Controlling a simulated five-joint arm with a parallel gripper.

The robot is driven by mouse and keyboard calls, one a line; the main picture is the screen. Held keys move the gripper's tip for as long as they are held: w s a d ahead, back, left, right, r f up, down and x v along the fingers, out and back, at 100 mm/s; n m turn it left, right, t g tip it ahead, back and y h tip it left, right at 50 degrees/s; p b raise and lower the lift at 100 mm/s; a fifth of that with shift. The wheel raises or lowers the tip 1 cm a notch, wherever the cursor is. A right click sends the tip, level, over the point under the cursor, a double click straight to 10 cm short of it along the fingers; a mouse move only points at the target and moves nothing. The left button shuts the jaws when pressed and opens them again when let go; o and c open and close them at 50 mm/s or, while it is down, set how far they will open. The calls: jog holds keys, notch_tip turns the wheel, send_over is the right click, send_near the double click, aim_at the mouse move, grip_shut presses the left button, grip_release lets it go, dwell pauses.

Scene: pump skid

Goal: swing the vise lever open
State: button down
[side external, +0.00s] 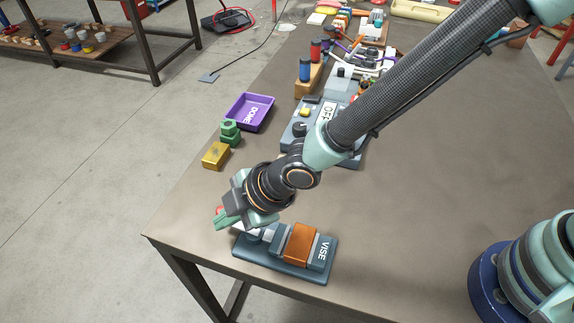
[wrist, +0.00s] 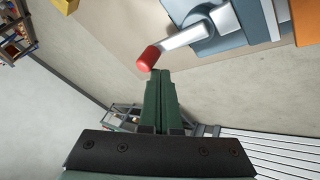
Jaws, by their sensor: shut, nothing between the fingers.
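The vise (side external: 322,262) is a blue-grey block on a flat base at the near corner of the table, marked VISE. An orange-brown block (side external: 299,245) sits between its jaws. The vise's silver lever (wrist: 186,38) ends in a red knob (wrist: 149,58) in the wrist view and points left and slightly down from its round pivot. In the side view most of the lever is hidden by my wrist. My gripper (wrist: 160,73) is shut and empty. Its green fingertips are right beside the red knob; I cannot tell whether they touch it.
A yellow block (side external: 216,155), green nut-like parts (side external: 230,133) and a purple tray marked DONE (side external: 249,112) stand along the table's left edge. A grey switch box marked OFF (side external: 300,133) is behind my wrist. The right of the table (side external: 430,170) is clear.

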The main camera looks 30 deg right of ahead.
jog(key=shift+w+d, duration=0.3)
jog(key=shift+w, duration=0.2)
jog(key=shift+w+d, duration=0.1)
jog(key=shift+r, duration=0.1)
dwell(1.4)
jog(key=v, duration=1.2)
